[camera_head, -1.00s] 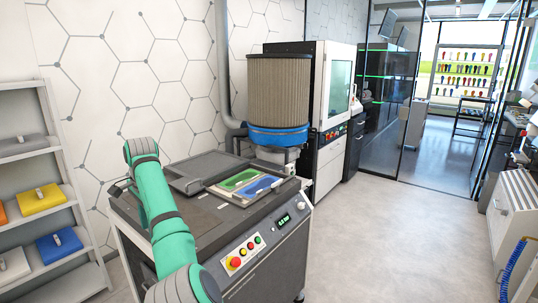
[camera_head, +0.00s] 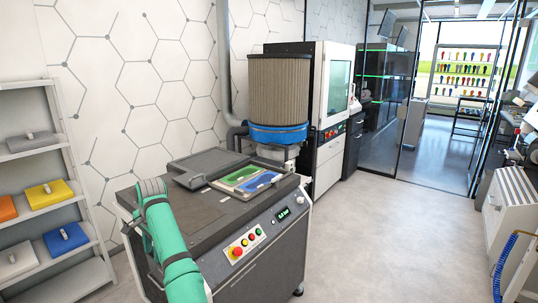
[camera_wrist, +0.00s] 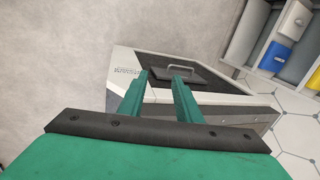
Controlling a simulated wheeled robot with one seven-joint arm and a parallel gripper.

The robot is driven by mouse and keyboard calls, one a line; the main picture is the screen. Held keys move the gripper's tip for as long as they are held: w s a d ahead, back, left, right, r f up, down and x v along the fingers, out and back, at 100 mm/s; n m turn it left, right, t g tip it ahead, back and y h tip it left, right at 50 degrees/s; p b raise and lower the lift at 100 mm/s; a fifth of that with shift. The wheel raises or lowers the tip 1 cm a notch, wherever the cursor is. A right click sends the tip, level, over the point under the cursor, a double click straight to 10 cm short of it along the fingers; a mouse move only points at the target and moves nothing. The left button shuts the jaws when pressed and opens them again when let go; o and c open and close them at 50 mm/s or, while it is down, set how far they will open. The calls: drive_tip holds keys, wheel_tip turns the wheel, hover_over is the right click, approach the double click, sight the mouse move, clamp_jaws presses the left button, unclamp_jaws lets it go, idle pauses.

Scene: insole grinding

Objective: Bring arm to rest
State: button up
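My arm is green and shows at the lower left of the head view, in front of the dark grey grinding machine (camera_head: 215,215). The gripper's end is not visible in the head view. In the wrist view my gripper (camera_wrist: 160,72) shows two green fingers spread apart with nothing between them.
The machine's tray holds a green insole (camera_head: 238,177) and a blue insole (camera_head: 261,181). A shelf (camera_head: 38,152) with colored boxes stands at left. A pleated filter drum (camera_head: 278,90) stands behind the machine. The floor (camera_head: 365,230) at right is clear.

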drive_tip(key=s+d+f+n+t+y, duration=0.1)
drive_tip(key=s+f, duration=0.2)
drive_tip(key=f, duration=1)
drive_tip(key=s+f+n+t+y, duration=0.1)
drive_tip(key=s+f+y, duration=0.15)
drive_tip(key=f, duration=1.05)
drive_tip(key=s+d+f+t, duration=0.2)
drive_tip(key=s+d+f, duration=0.4)
drive_tip(key=s+f, duration=0.15)
drive_tip(key=s+d+f+t, duration=0.2)
drive_tip(key=s+d+f, duration=0.45)
drive_tip(key=s, duration=0.25)
drive_tip(key=s+d+r+n+t+h, duration=0.1)
drive_tip(key=s+d+r+t+h, duration=0.15)
drive_tip(key=s+d, duration=0.7)
drive_tip(key=s+d+r+t+h, duration=0.1)
drive_tip(key=s+d+r+t, duration=0.15)
drive_tip(key=s+d, duration=0.65)
drive_tip(key=s+d+r+n+t+h, duration=0.1)
drive_tip(key=s+d+r, duration=0.2)
drive_tip(key=s+r, duration=0.6)
drive_tip(key=s+d+r+n+t+h, duration=0.1)
drive_tip(key=s+d+r+n, duration=0.1)
drive_tip(key=s+r, duration=0.6)
wheel_tip(320, 180, up, 2)
drive_tip(key=shift+s+d+h, duration=0.4)
drive_tip(key=shift+d, duration=0.1)
